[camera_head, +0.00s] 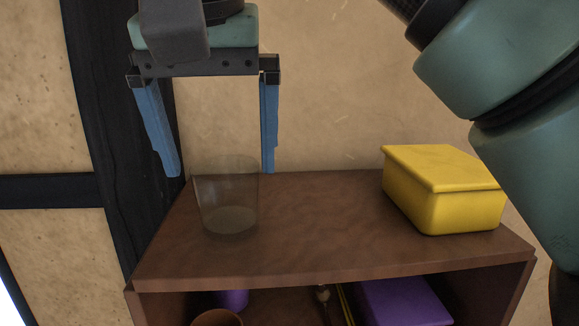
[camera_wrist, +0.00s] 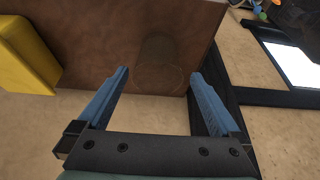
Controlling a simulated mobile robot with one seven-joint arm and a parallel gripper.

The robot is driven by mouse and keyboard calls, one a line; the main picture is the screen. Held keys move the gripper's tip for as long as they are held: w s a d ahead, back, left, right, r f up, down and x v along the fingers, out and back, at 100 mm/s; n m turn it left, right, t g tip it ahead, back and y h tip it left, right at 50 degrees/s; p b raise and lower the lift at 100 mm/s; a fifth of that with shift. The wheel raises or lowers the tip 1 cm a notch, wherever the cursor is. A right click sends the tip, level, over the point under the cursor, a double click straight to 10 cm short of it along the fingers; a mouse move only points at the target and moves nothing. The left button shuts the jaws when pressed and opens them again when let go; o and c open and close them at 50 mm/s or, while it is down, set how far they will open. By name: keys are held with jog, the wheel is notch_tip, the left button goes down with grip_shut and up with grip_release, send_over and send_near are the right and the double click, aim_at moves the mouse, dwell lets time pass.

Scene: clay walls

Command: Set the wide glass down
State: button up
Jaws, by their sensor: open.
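The wide glass (camera_head: 226,200) is clear and stands upright on the brown wooden shelf top (camera_head: 300,235), near its left end. My gripper (camera_head: 221,174) is open, with its blue fingers pointing down. In the head view the fingertips are at about the height of the glass's rim, one to each side. In the wrist view my gripper (camera_wrist: 160,75) is open and the faint glass (camera_wrist: 160,68) shows just beyond and between the fingertips. Nothing is held. Whether a finger touches the glass I cannot tell.
A yellow lidded box (camera_head: 443,188) stands on the right of the shelf top. It also shows in the wrist view (camera_wrist: 27,55). The middle of the top is clear. Below it are a purple box (camera_head: 402,303) and a brown round vessel (camera_head: 217,318).

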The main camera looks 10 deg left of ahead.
jog(key=shift+v, duration=0.85)
jog(key=shift+w+a, duration=0.15)
jog(key=w+a+n+t+y, duration=0.3)
jog(key=a+n+t+y, duration=0.15)
jog(key=a, duration=0.45)
notch_tip(320, 180, up, 7)
jog(key=a+t+y, duration=0.1)
jog(key=t+y, duration=0.3)
jog(key=y, duration=0.3)
jog(key=s+d+r+m+t+h, duration=0.1)
jog(key=s+d+m+t+h, duration=0.2)
jog(key=d+t+h, duration=0.3)
jog(key=s+d+r+m+t+h, duration=0.1)
jog(key=s+d+m+t+h, duration=0.3)
jog(key=d, duration=1)
jog(key=s+t+h, duration=0.2)
jog(key=t, duration=0.2)
jog(key=shift+d, duration=0.25)
